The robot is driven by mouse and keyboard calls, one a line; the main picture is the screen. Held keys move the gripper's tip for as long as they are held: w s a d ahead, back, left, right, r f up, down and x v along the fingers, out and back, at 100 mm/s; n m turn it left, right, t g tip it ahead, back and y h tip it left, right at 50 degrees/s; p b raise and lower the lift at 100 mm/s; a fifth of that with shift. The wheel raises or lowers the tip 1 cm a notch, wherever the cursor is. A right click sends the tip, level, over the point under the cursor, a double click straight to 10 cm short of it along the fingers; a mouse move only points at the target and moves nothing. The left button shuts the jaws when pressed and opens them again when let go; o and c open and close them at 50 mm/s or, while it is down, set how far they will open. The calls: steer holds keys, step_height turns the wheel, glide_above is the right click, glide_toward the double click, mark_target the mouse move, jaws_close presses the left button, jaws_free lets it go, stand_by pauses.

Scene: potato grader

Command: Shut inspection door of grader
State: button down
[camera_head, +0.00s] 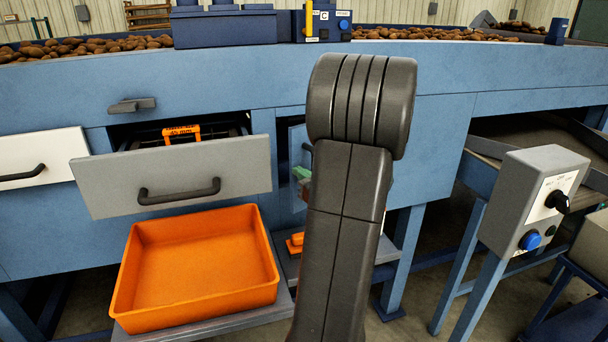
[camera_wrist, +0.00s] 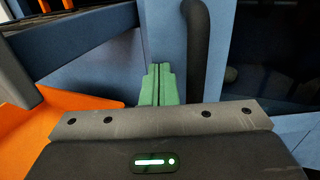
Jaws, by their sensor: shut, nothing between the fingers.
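In the head view a blue door-like panel (camera_head: 296,140) stands out from the grader's front, with a dark gap at its left; my arm hides most of it. In the wrist view a blue upright strip (camera_wrist: 168,35) and a dark vertical bar handle (camera_wrist: 198,50) show just beyond the fingers. I cannot tell how far the door stands open. My gripper (camera_wrist: 157,72) has green fingers pressed together, empty, just left of the handle. Whether they touch the panel is unclear. The fingers also show in the head view (camera_head: 302,174), partly behind my arm.
A grey-fronted drawer (camera_head: 105,185) is pulled out at the left, above an orange tray (camera_head: 270,275) on a low shelf. A grey control box (camera_head: 515,195) stands at the right. Potatoes (camera_head: 85,45) lie along the top of the blue grader (camera_head: 60,85).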

steer(key=b+x, duration=0.1)
steer(key=x, duration=1)
steer(key=shift+w+r, duration=0.3)
steer(key=shift+w, duration=0.15)
steer(key=shift+r, duration=0.1)
steer(key=shift+d+b, duration=0.1)
steer(key=shift+b, duration=0.2)
